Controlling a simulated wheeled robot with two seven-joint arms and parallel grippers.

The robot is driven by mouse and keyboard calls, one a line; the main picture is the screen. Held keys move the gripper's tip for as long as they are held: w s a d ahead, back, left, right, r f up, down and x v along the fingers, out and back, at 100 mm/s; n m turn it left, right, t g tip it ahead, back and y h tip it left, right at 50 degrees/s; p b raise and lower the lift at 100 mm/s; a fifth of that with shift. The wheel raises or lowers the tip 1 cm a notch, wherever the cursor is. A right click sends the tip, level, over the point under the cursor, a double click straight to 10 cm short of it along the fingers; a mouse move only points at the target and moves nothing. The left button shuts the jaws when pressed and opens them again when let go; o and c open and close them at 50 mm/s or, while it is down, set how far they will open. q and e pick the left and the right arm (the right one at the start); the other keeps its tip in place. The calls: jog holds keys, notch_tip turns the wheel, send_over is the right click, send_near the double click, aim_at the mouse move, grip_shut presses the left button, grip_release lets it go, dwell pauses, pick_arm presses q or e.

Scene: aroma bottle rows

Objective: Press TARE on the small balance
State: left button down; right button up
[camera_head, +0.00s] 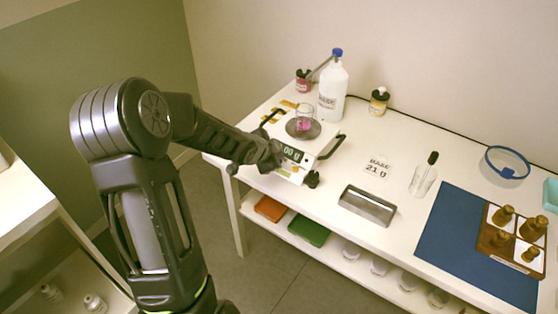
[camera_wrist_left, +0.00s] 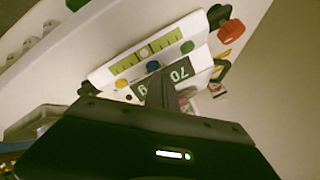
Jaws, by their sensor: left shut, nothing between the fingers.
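The small balance (camera_head: 291,176) stands at the left end of the white table, with a lit display (camera_head: 292,153) partly hidden by my gripper. A glass beaker with pink contents (camera_head: 304,124) is on its round pan. In the left wrist view the balance front (camera_wrist_left: 112,72) shows a yellow-green strip, a green button (camera_wrist_left: 187,47), a blue button (camera_wrist_left: 153,66) and an orange button (camera_wrist_left: 121,83); no TARE label is readable. My left gripper (camera_head: 275,160) is shut and empty, its tips (camera_wrist_left: 158,88) over the display near the blue button. I cannot tell whether they touch.
A white bottle with a blue cap (camera_head: 333,91) and small jars stand behind the balance. A grey metal tray (camera_head: 367,205), a BASE 21 g card (camera_head: 377,168), a dropper bottle (camera_head: 423,180) and a blue mat (camera_head: 470,245) with a wooden bottle rack lie to the right.

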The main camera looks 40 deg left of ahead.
pick_arm(q)
jog(key=shift+f+b, duration=0.3)
jog(key=shift+f, duration=0.05)
dwell(0.5)
jog(key=shift+r+p, duration=0.8)
jog(key=shift+p, duration=0.05)
notch_tip(320, 180, up, 5)
jog(key=p, duration=0.5)
dwell(0.7)
